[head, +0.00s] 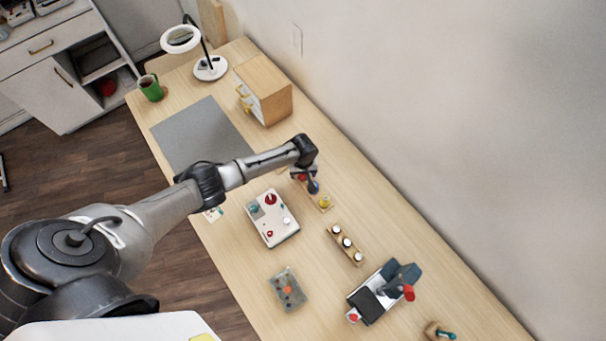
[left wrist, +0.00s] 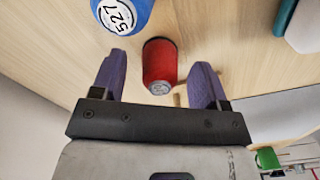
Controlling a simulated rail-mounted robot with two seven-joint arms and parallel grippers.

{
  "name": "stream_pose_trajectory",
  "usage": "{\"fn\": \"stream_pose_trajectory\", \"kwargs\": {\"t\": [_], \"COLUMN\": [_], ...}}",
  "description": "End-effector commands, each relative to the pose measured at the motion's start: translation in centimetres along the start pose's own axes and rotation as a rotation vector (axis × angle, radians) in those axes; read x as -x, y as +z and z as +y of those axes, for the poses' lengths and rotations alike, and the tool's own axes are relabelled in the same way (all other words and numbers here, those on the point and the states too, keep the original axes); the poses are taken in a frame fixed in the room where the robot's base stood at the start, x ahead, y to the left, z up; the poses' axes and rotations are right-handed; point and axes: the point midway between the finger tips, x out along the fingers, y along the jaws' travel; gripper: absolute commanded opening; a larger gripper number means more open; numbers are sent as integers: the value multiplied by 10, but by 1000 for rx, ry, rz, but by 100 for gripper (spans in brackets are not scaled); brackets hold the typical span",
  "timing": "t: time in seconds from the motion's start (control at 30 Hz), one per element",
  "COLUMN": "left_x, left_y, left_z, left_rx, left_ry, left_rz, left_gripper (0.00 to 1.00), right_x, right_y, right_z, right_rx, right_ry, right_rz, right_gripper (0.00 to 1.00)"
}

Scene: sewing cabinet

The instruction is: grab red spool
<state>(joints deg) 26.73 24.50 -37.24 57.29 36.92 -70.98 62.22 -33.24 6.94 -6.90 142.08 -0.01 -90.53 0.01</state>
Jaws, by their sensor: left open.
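The red spool (left wrist: 160,68) shows in the left wrist view between the two purple fingers of my left gripper (left wrist: 160,60). The fingers are open, with a gap on each side of the spool. In the head view, the red spool (head: 301,177) is partly hidden under my left gripper (head: 309,176). A blue spool (left wrist: 122,12) with a "527" label is beside it; in the head view it is just in front of the gripper. A yellow spool (head: 325,201) stands at the near end of the row. My right gripper is not in view.
A white box with red knobs (head: 272,218), a wooden holder with several small spools (head: 346,244), a grey tray (head: 288,289) and a sewing machine (head: 384,292) stand nearer. A grey mat (head: 200,133), a small wooden drawer box (head: 270,90), a green mug (head: 151,88) and a lamp (head: 210,68) are farther off.

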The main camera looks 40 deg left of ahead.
Motion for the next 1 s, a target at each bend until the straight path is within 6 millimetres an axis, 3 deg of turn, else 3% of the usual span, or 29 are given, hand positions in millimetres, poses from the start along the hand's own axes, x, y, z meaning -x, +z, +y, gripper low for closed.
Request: {"fn": "stream_pose_trajectory", "kwargs": {"t": [0.27,0.8,1.0], "left_x": [-2,-2,-2], "left_y": [0,0,0], "left_z": [0,0,0], "left_rx": [0,0,0], "left_ry": [0,0,0], "left_rz": [0,1,1], "left_gripper": [68,17,15], "right_x": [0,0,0], "right_y": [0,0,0], "right_z": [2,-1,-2], "right_rx": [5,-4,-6], "right_ry": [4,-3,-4], "right_rz": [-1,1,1], "right_gripper": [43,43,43]}}
